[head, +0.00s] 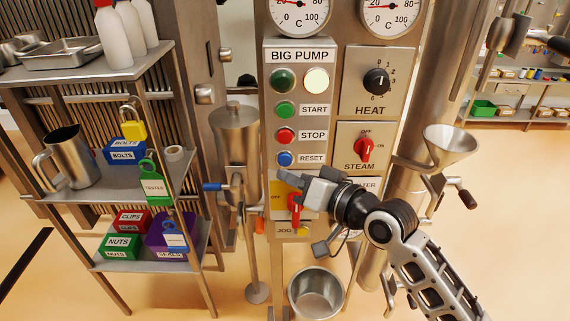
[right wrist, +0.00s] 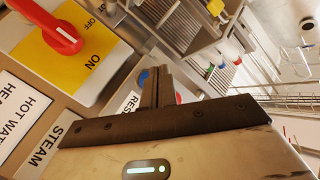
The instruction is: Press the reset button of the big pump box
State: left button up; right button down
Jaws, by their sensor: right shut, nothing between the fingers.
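The BIG PUMP box (head: 299,90) stands upright in the middle of the head view. Its blue reset button (head: 285,158) sits left of the RESET label, under the red stop button (head: 285,135) and the green start button (head: 285,109). My right gripper (head: 282,175) is shut and empty, just below the reset button in the head view. In the right wrist view, the blue button (right wrist: 143,77) shows right beside the closed fingertips (right wrist: 156,75), partly hidden by them; I cannot tell whether they touch. My left gripper is not in view.
The red yellow-backed switch (head: 295,203) is close below my right gripper. The HEAT knob (head: 376,81) and STEAM switch (head: 365,148) are on the right panel. A funnel (head: 452,146) stands right, a shelf (head: 90,203) left, a metal pot (head: 316,292) below.

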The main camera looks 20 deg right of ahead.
aim_at(285, 160)
jog(key=shift+w+d, duration=0.15)
jog(key=shift+w, duration=0.5)
dwell(0.4)
dwell(0.9)
jog(key=shift+w, duration=0.15)
jog(key=shift+w+d, duration=0.15)
jog(key=shift+w, duration=0.1)
